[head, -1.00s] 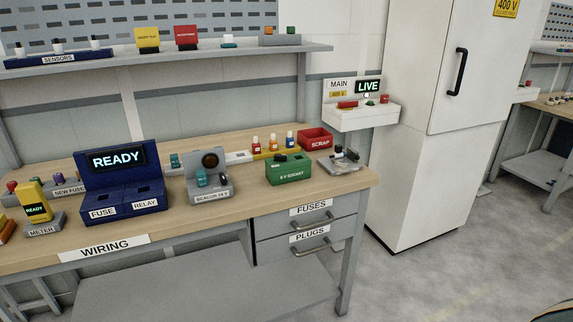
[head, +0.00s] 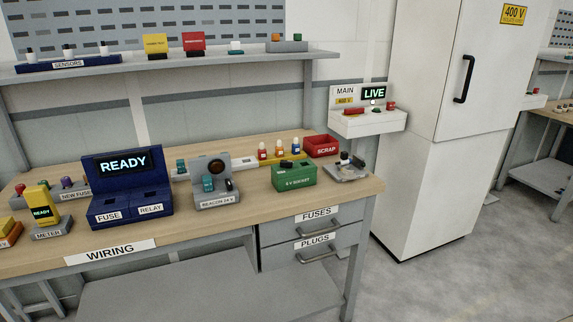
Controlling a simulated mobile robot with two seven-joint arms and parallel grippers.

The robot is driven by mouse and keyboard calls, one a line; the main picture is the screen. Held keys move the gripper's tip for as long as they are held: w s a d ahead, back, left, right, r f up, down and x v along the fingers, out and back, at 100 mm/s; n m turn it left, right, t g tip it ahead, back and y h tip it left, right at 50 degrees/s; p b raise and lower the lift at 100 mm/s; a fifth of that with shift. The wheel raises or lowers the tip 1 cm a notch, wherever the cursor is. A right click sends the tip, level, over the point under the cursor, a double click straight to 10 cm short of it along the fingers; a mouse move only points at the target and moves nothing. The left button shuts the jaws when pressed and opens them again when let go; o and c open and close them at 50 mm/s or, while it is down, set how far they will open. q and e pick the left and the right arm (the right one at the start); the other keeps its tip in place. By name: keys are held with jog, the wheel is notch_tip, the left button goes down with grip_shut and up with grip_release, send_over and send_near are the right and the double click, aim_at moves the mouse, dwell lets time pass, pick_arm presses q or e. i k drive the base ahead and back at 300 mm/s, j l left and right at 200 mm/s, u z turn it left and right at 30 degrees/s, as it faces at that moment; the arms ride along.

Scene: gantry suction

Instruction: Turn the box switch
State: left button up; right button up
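The white MAIN box (head: 368,122) is on the wall behind the bench's right end. Its screen (head: 374,93) reads LIVE. Red and green parts, among them a red bar (head: 354,111), sit on its top. A green socket box (head: 294,178) on the bench has a dark part on top. The grey BEACON 24 V box (head: 216,193) carries a teal part and a small black part (head: 229,185). Which part is the box switch I cannot tell. Neither of my grippers is in view.
The wooden WIRING bench (head: 200,228) holds a blue READY tester (head: 128,190), a yellow meter (head: 42,206) and a red SCRAP bin (head: 321,146). A shelf (head: 180,65) runs above. A tall white cabinet (head: 440,170) stands right. Floor (head: 510,270) at right is clear.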

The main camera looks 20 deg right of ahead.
aim_at(283, 164)
jog(key=i+l+z, duration=0.65)
jog(key=i+l, duration=0.2)
